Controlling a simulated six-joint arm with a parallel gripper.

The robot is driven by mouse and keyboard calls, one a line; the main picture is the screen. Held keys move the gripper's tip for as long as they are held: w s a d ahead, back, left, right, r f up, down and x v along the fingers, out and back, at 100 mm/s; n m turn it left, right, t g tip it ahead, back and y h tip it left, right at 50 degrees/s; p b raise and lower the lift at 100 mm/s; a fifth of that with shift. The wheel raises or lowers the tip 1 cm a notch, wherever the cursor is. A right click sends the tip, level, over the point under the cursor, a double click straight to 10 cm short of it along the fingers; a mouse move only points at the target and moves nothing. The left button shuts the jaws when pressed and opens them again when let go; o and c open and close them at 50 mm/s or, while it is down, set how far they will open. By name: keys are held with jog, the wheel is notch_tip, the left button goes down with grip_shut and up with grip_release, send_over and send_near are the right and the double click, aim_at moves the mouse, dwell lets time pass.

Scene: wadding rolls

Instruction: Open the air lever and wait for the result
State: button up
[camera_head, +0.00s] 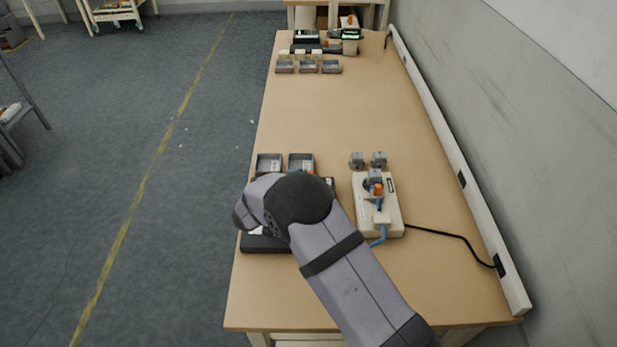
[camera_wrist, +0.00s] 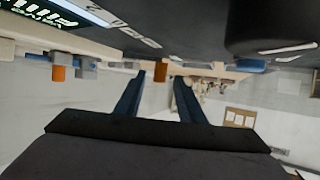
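A white device (camera_head: 397,222) sits on the table right of my arm in the head view. It carries an upright blue part (camera_head: 376,202) with an orange piece (camera_head: 378,188); I cannot tell which part is the air lever. My gripper (camera_wrist: 160,77) shows in the wrist view with its two dark blue fingers apart. An orange piece (camera_wrist: 161,71) appears between the fingertips, and I cannot tell whether it is within reach. Another orange piece (camera_wrist: 58,73) and a grey-blue part (camera_wrist: 86,68) are at the left. In the head view my arm hides the gripper.
A black unit (camera_head: 264,243) lies partly under my arm, with two grey bins (camera_head: 269,164) (camera_head: 301,162) behind it. Two grey blocks (camera_head: 357,160) (camera_head: 379,159) stand behind the device. A black cable (camera_head: 450,236) runs right. The table's middle (camera_head: 340,112) is clear.

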jog(key=shift+b+v, duration=0.3)
jog(key=shift+v, duration=1.8)
notch_tip(320, 180, up, 6)
jog(key=d+n+g+y+p, duration=0.1)
jog(key=n+y+p, duration=0.1)
jog(key=n+y, duration=0.35)
jog(key=s+d+g, duration=0.3)
jog(key=s+d, duration=0.2)
jog(key=s, duration=0.5)
jog(key=s+d+f+g+y, duration=0.1)
jog(key=s+d+g, duration=0.3)
jog(key=s, duration=0.7)
jog(key=s+d+f+g+p, duration=0.1)
jog(key=s+d+g, duration=0.2)
jog(key=s+d, duration=0.5)
jog(key=s, duration=0.3)
jog(key=shift+n+g, duration=0.3)
jog(key=shift+n, duration=0.05)
